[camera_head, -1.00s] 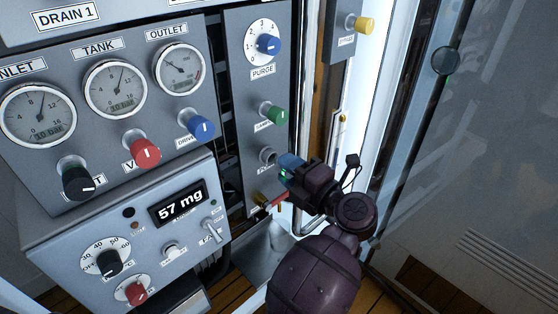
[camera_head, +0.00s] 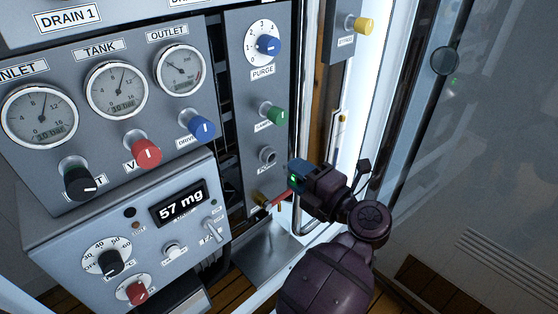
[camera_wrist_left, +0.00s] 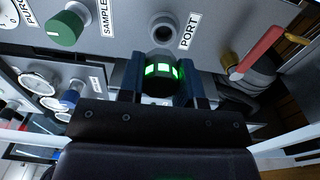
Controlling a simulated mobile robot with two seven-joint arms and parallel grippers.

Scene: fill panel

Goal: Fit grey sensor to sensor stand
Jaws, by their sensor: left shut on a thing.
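My left gripper (camera_head: 298,174) is shut on a dark cylindrical sensor with green lit windows (camera_wrist_left: 161,77). In the left wrist view the sensor sits between the two blue fingers. In the head view only its green glow shows at the fingertips, and the rest is hidden by the gripper. The gripper is in front of the panel, to the lower right of the round metal socket labelled PORT (camera_head: 267,155). This socket also shows in the left wrist view (camera_wrist_left: 162,29), empty and apart from the sensor. No separate stand can be made out. My right gripper is not in view.
A brass valve with a red lever (camera_head: 276,200) is below the port, close to the gripper. A green knob (camera_head: 275,115) is above the port. A glass door (camera_head: 480,150) is at right.

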